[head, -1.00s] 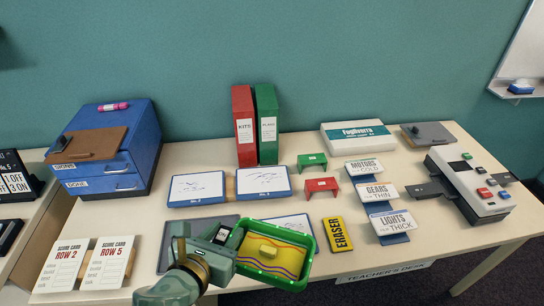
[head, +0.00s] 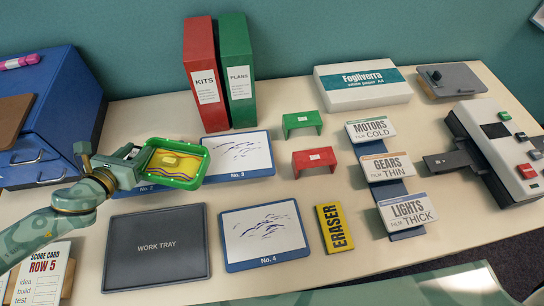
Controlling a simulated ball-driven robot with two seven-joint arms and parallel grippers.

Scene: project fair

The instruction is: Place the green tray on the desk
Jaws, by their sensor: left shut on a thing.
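The green tray (head: 182,183) is in the middle left of the head view, with a yellow lining and a small yellow block in it. My left gripper (head: 142,162) is shut on the tray's left side. The tray covers most of a white board marked No. 2 (head: 150,190) and seems held above the desk; its height is hard to tell. The pale desk (head: 330,90) lies below. My right gripper is not in view.
A dark work tray mat (head: 157,262) and the No. 4 board (head: 262,238) lie in front, the No. 3 board (head: 238,158) to the right. Red (head: 202,70) and green binders (head: 237,60) stand behind. A blue drawer box (head: 70,90) is at left.

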